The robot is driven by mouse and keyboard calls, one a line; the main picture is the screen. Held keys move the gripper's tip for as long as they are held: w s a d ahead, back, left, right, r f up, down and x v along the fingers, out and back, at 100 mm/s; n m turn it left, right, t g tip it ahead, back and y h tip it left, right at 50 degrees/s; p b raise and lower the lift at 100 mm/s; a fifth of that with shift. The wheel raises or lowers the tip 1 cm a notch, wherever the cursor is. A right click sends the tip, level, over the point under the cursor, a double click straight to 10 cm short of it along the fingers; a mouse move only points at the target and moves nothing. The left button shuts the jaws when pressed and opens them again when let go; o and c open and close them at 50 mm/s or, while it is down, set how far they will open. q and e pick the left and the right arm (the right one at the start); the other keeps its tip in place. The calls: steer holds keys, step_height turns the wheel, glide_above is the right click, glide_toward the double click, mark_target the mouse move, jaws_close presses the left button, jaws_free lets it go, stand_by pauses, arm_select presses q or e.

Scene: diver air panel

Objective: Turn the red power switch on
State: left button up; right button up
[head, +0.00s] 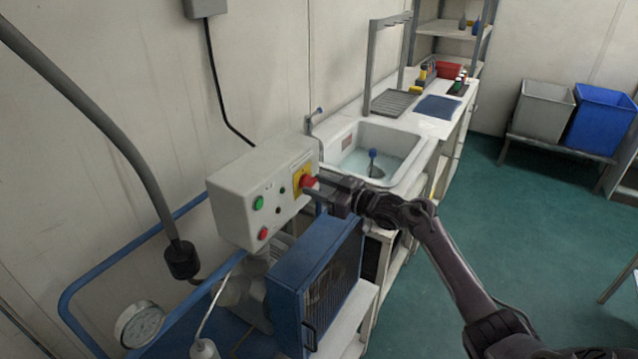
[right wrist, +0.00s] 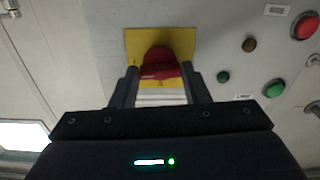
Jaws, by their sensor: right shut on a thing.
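The red power switch (head: 309,182) is a red rotary knob on a yellow plate (head: 302,172), on the front of a pale grey control box (head: 232,207). In the right wrist view the red knob (right wrist: 161,66) sits in front of its yellow plate (right wrist: 187,42). My right gripper (head: 318,187) is at the knob, with one finger on each side of it, shut on it. In the right wrist view the fingers (right wrist: 161,88) flank the knob's lower part. The knob's exact angle is hard to tell. My left gripper is not in view.
The box also carries a green button (head: 258,203) and a red button (head: 263,233). A blue-framed machine (head: 318,270) stands below it. A sink (head: 375,150) lies behind my right gripper. Green floor (head: 530,220) is clear to the right.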

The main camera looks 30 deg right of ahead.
steer(key=shift+f+m, duration=0.1)
steer(key=shift+m, duration=0.5)
steer(key=o, duration=1)
steer(key=b+v, duration=0.1)
steer(key=v, duration=0.7)
